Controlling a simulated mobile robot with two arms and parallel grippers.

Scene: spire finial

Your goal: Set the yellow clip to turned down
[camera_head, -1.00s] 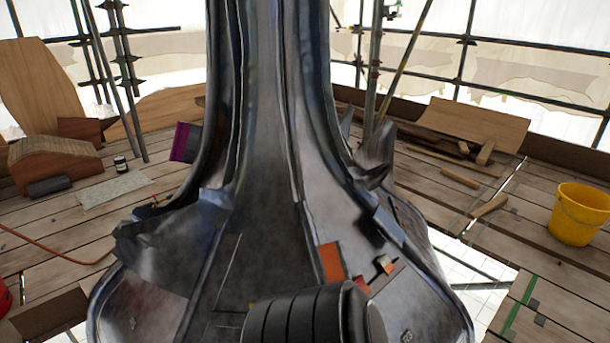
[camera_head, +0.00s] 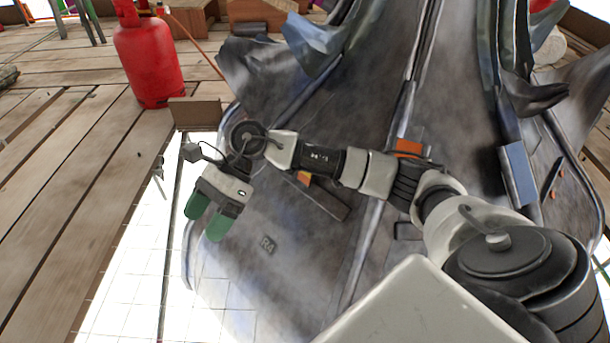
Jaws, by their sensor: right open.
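My right gripper (camera_head: 208,216) has green fingertips that stand apart, empty, over the bright gap at the lower left of the grey metal spire base (camera_head: 300,235). A small orange-yellow piece (camera_head: 303,177) shows on the metal just below my right forearm, partly hidden by it. I cannot tell whether this is the yellow clip or which way it is turned. An orange patch (camera_head: 408,147) lies above the forearm, partly covered. The gripper is apart from both pieces, to their left. My left gripper is out of view.
A red gas cylinder (camera_head: 148,60) stands on the plank deck (camera_head: 60,190) at the upper left, with a hose beside it. A wood block (camera_head: 195,112) sits at the deck edge. The spire's curled metal leaves (camera_head: 320,40) jut out above the arm.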

